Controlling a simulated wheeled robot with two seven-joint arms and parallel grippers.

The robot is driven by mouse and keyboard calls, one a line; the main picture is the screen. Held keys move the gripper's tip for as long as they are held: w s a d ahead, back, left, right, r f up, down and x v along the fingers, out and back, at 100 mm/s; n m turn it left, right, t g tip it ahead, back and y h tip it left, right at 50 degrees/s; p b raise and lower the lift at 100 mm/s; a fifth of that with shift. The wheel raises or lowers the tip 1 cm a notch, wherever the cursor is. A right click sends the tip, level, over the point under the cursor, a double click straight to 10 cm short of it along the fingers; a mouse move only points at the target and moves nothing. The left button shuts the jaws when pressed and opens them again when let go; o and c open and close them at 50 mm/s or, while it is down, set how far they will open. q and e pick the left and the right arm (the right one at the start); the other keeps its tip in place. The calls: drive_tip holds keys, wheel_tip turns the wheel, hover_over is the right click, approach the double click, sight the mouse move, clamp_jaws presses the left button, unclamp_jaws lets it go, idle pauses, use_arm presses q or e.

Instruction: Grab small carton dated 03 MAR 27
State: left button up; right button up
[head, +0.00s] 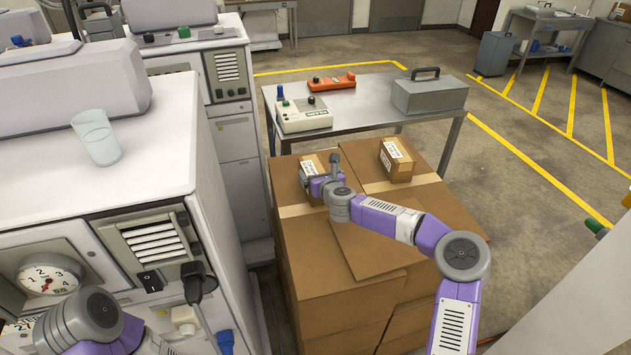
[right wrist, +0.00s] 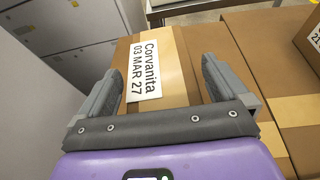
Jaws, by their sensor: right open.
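A small brown carton (right wrist: 178,77) with a white label reading "Corvanita 03 MAR 27" lies ahead of my right gripper in the right wrist view. In the head view this carton (head: 309,163) sits on the left part of the large box stack, partly hidden by the gripper. My right gripper (right wrist: 163,78) is open, with one finger at each side of the carton's near part. I cannot tell whether either finger touches it. In the head view the right gripper (head: 325,176) is over the box top. My left arm shows at the lower left, but its gripper is out of view.
Another small labelled carton (head: 398,165) sits to the right on the large boxes (head: 345,285). A metal table (head: 365,105) behind holds a grey case (head: 430,95) and handheld controllers. White machines stand on the left, one bearing a clear cup (head: 97,140).

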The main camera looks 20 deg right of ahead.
drive_tip(key=shift+w+f, duration=0.2)
drive_tip(key=shift+w, duration=0.35)
drive_tip(key=shift+c, duration=0.2)
drive_tip(key=shift+r, duration=0.15)
drive_tip(key=c, duration=1.1)
